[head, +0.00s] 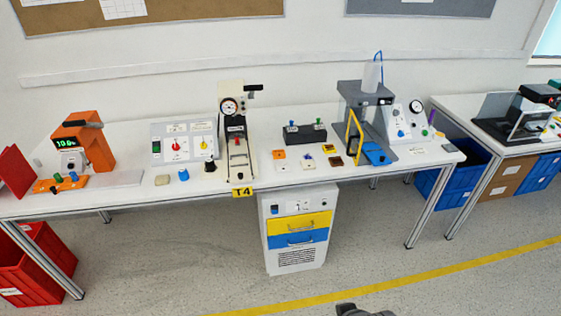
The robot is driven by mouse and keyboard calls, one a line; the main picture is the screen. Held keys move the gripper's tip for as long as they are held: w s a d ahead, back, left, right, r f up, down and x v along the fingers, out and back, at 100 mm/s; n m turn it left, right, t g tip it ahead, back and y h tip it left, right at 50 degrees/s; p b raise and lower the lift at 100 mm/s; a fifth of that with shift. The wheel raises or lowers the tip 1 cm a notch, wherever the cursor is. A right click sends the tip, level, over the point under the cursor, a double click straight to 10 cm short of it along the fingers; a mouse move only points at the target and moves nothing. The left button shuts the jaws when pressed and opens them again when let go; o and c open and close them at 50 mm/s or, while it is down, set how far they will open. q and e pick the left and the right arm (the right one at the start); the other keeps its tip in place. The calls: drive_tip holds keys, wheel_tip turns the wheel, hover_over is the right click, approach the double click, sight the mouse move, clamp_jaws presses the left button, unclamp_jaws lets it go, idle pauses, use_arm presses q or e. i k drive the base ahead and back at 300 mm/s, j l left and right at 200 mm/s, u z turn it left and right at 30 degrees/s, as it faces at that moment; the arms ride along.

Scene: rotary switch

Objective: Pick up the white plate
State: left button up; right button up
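A small white plate (308,163) with a dark blue mark on it lies flat on the long white table, right of centre. An orange plate (279,155) lies to its left. A yellow plate (330,149) and a dark brown plate (335,161) lie to its right. Nothing covers the white plate. Neither of my grippers can be made out in the head view; only a dark part of my own body shows at the bottom edge.
A black block with green and blue knobs (304,133) stands behind the plates. A press with a gauge (233,140) stands left, a grey station with a yellow frame (362,125) right. A white cabinet (299,262) stands under the table. The floor in front is clear.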

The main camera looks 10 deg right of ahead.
sight(283, 167)
drive_tip(key=i+u, duration=0.25)
drive_tip(key=i, duration=0.25)
drive_tip(key=i+l+u, duration=0.2)
drive_tip(key=i, duration=0.3)
